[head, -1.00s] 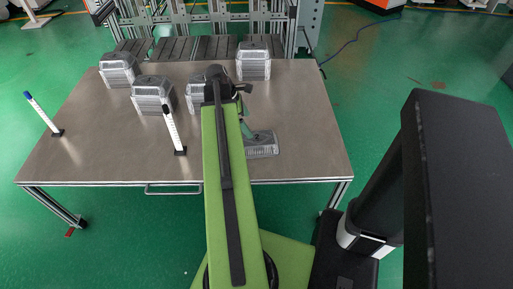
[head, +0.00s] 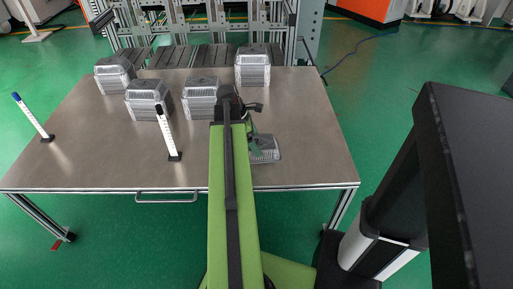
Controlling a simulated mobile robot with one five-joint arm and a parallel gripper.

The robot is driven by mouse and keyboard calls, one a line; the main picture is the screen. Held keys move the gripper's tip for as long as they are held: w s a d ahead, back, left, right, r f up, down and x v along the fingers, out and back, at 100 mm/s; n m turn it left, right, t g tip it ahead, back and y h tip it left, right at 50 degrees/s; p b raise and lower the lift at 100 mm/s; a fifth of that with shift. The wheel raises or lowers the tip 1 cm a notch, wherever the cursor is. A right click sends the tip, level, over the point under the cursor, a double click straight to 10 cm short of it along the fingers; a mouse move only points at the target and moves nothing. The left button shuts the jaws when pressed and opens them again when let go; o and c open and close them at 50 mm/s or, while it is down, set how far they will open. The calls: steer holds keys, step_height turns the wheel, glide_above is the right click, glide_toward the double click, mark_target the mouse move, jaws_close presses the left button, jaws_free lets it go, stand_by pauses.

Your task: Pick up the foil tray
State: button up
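A single shallow foil tray (head: 267,154) shows at the front right of the table, just right of my arm. It is silver-grey and ribbed. My gripper (head: 257,148) is at the tray's left side, pointing down and overlapping it in the picture. The fingertips are small and partly hidden, so I cannot tell whether they are open or shut, or whether they touch the tray. My green arm covers the table area left of the tray.
The metal table (head: 90,165) carries several stacks of foil trays, including one at the back right (head: 253,70) and one near the arm (head: 200,97). The table's right side is clear.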

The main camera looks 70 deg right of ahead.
steer(key=c, duration=0.9)
steer(key=shift+c, duration=0.2)
steer(key=shift+r, duration=0.1)
